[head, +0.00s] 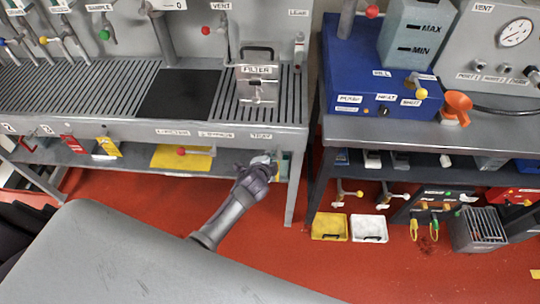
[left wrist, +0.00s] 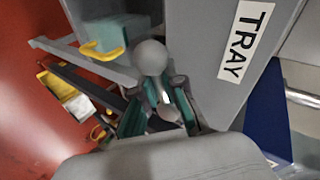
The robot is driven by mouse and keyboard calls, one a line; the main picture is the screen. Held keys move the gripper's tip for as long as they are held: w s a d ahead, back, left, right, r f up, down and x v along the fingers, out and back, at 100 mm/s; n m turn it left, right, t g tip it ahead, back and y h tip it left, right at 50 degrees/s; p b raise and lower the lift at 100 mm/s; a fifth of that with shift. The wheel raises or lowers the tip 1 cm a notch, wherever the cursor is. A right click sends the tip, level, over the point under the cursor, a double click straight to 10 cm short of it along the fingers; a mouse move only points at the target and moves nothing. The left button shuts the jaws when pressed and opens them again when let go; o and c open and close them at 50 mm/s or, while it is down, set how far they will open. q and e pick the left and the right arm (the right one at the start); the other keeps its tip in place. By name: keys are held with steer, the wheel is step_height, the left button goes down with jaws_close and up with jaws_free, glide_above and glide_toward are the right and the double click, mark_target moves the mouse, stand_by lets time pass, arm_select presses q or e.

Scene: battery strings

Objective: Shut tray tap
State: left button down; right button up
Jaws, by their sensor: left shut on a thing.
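The tray tap (left wrist: 151,56) shows in the left wrist view as a grey ball knob with a short grey stem, beside the TRAY label (left wrist: 245,40). In the head view the same label (head: 262,136) is on the bench's front edge, and the tap sits just under it, mostly covered by my gripper. My left gripper (head: 262,166) reaches up to it from below. In the left wrist view my left gripper (left wrist: 160,95) has its fingers on both sides of the tap's stem, shut on it. My right gripper is in neither view.
A red-knobbed tap (head: 182,152) is under the bench edge to the left. The blue unit (head: 350,75) stands on the right-hand bench (head: 390,128). A yellow tray (head: 330,227) and a white tray (head: 369,229) lie low to the right. Red floor (head: 265,225) is open below.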

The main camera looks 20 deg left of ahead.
arm_select(q)
steer(key=shift+r+m+g+y, duration=0.4)
steer(key=shift+m+y, duration=0.5)
steer(key=c, duration=1.2)
jaws_free()
steer(key=shift+s+r, duration=0.1)
steer(key=shift+s, duration=0.05)
steer(key=v, duration=1.1)
steer(key=shift+s+d+r, duration=0.2)
steer(key=shift+s+r, duration=0.05)
steer(key=shift+s, duration=0.05)
